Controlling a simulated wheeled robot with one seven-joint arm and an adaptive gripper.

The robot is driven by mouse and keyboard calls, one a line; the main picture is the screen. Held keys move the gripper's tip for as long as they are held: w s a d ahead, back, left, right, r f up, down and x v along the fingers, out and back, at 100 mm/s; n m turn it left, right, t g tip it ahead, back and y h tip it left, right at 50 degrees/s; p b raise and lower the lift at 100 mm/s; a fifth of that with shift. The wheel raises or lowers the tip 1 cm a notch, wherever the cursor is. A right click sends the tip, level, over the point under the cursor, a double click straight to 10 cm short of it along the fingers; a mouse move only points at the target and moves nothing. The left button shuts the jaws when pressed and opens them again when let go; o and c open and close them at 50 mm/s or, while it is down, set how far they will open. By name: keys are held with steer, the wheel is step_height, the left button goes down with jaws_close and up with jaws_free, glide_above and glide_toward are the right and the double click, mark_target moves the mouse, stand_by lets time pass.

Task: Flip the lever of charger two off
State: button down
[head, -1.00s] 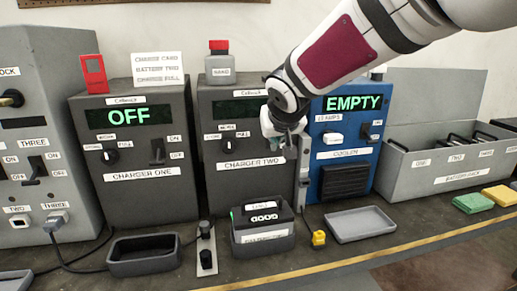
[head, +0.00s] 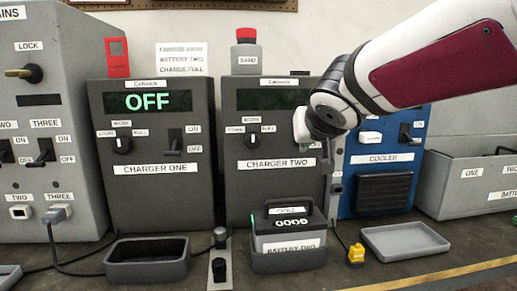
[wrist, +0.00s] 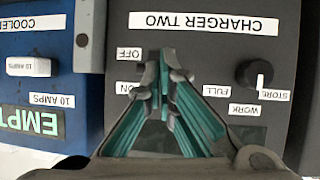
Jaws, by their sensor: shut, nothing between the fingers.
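Charger two (head: 237,181) is a dark grey box in the middle of the head view. Its display is dark where it shows. In the wrist view, which is upside down, charger two's panel (wrist: 215,55) fills the middle and right, with a black knob (wrist: 255,75). My gripper (wrist: 164,66) is shut and empty, its fingertips in front of the panel between the OFF and ON labels. The lever of charger two is hidden behind the fingers, so its position and any contact cannot be told. My wrist covers that spot in the head view.
Charger one (head: 152,192), its display reading OFF, stands to the left. The blue cooler (head: 350,201) stands close on the right. Battery two (head: 288,238) sits in a holder in front of charger two. A grey tray (head: 405,243) lies at the right.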

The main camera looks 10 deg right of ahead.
steer(key=shift+f+b, duration=0.75)
steer(key=shift+b, duration=1.65)
steer(key=shift+r, duration=0.25)
steer(key=shift+r+p, duration=0.7)
steer(key=shift+s, duration=0.1)
